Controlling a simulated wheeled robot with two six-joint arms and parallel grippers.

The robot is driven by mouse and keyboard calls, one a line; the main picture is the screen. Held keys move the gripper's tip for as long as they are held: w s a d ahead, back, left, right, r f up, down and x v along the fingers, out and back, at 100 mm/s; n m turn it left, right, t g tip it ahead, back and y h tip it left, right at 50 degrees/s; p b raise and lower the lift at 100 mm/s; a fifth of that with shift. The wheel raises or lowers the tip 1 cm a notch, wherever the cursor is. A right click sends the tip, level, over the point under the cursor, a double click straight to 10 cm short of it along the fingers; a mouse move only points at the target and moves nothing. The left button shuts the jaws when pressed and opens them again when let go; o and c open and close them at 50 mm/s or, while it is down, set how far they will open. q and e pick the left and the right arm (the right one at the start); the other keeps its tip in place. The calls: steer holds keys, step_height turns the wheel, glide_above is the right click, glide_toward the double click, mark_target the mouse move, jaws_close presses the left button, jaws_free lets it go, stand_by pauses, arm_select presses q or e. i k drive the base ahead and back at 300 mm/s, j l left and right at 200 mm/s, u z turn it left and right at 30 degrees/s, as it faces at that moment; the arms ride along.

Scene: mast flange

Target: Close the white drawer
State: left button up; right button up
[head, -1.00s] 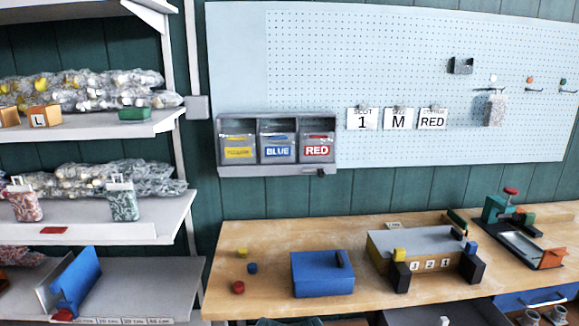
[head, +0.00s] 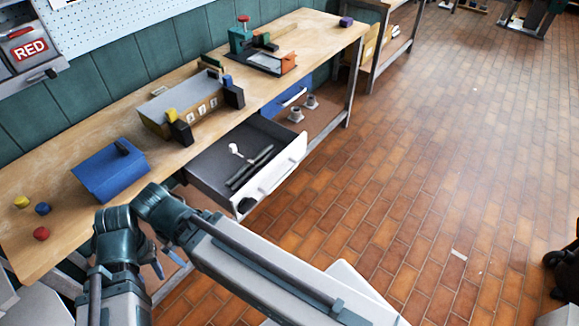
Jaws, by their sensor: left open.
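The white drawer (head: 283,172) stands pulled out below the front edge of the wooden workbench. Its dark tray is open to view, with a white spoon-like item and dark bars inside. A pale handle runs along its front, and a small black piece shows at the near end of the front. My left arm crosses the lower left. My left gripper (head: 173,262) is open, partly hidden by the arm, low and to the left of the drawer and apart from it. My right gripper is out of view.
The workbench (head: 60,225) carries a blue box (head: 110,170), several small colored pieces, a grey-topped fixture (head: 180,103) and a green press (head: 240,38). A blue drawer (head: 290,97) sits beyond the white one. The tiled floor at right is largely clear.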

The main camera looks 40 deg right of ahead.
mark_target(208, 171)
steer(key=k+z, duration=0.1)
steer(key=z, duration=0.25)
steer(key=k+l+z, duration=0.1)
steer(key=z, duration=0.25)
steer(key=k+l+z, duration=0.1)
steer(key=z, duration=0.25)
